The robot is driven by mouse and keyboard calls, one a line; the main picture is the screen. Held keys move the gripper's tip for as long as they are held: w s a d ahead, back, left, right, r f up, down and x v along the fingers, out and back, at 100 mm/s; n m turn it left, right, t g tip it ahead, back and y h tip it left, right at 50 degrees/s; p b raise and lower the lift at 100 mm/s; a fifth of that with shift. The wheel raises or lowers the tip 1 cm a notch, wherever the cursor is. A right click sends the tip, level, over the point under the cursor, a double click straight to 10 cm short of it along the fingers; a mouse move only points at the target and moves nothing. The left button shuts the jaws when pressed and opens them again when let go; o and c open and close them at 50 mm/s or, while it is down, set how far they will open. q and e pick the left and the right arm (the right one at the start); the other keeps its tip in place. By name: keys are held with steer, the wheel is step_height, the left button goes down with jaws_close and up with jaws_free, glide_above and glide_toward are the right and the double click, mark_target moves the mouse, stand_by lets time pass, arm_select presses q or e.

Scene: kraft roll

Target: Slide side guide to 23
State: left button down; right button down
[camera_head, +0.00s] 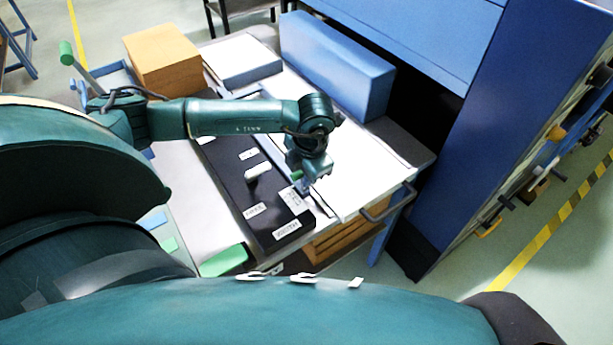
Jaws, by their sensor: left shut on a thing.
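My left gripper (308,184) points down at the near part of the cart top, over the edge between a black panel and a white sheet. It is shut on a small part there, which looks like the side guide (270,147), a long thin blue-grey bar along that edge. A small green piece shows beside the fingers. The fingers and wrist hide the held part, and the forearm crosses over the bar. The black panel (232,178) carries several white labels and a white peg-like handle (258,173). No number 23 is legible. My right gripper is not in view.
A long blue box (338,68) stands behind the white sheet (345,160). An orange-brown box (162,62) and a white-topped blue box (242,62) are at the back left. A tall blue cabinet (510,110) stands close on the right. A green pad (223,261) lies at the near-left corner.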

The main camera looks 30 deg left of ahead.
arm_select(q)
steer(key=c, duration=1.3)
jaws_free()
steer(key=r, duration=0.4)
steer(key=d+r+b, duration=0.1)
steer(key=r, duration=0.3)
steer(key=s+d+r, duration=0.1)
steer(key=r, duration=0.4)
steer(key=shift+d, duration=0.2)
